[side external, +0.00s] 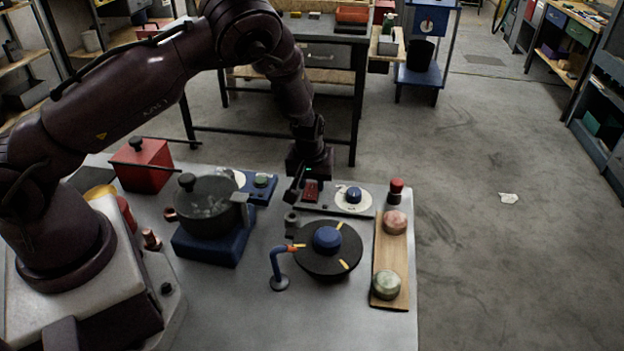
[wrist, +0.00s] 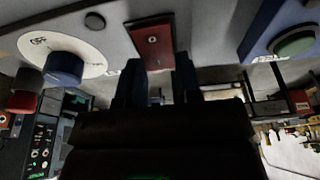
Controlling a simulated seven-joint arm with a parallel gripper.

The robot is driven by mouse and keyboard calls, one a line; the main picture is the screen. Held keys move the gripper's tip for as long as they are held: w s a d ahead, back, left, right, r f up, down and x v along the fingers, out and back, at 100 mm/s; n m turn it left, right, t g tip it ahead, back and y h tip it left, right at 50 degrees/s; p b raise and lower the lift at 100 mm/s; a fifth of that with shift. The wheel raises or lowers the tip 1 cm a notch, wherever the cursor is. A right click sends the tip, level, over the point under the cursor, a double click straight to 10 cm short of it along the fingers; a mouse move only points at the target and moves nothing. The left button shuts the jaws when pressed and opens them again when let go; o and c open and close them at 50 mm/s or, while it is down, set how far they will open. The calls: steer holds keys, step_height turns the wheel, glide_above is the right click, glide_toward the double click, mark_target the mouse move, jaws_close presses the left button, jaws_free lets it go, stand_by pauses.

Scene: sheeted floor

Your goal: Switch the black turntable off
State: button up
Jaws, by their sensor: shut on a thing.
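The black turntable (side external: 345,263) is a round disc with a blue hub and yellow marks, on the grey table. Behind it is a grey control panel (side external: 330,208) with a blue knob (side external: 354,194) on a white dial and a red switch (side external: 311,190). In the wrist view, the knob (wrist: 65,68) is at left, with "OFF" lettering on its dial. My gripper (side external: 299,188) reaches down beside the red switch. In the wrist view, my gripper's two fingers (wrist: 160,72) stand apart at the red switch (wrist: 150,40); the exact contact is hard to see.
A dark pot (side external: 208,205) sits on a blue burner left of the turntable. A blue stand with an orange tip (side external: 279,268) reaches to the disc's edge. A wooden board (side external: 391,255) with jars is at right. A red box (side external: 142,167) stands back left.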

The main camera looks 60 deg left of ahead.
mark_target(309, 198)
steer(key=o, duration=0.9)
steer(key=v, duration=1.3)
steer(key=s+d+r+m+g+h, duration=0.25)
steer(key=s+d+r+m, duration=0.3)
steer(key=s, duration=0.55)
steer(key=s+r+m+t, duration=0.1)
steer(key=s+r+t, duration=0.1)
steer(key=s+r, duration=0.2)
steer(key=s+r+m+t, duration=0.1)
steer(key=s+r+t, duration=0.1)
steer(key=s+r, duration=0.2)
steer(key=s+a+r+m+t, duration=0.1)
steer(key=s+r+t, duration=0.1)
steer(key=s+r, duration=0.2)
step_height(309, 198, up, 3)
steer(key=shift+r+m, duration=0.15)
steer(key=shift+m, duration=0.1)
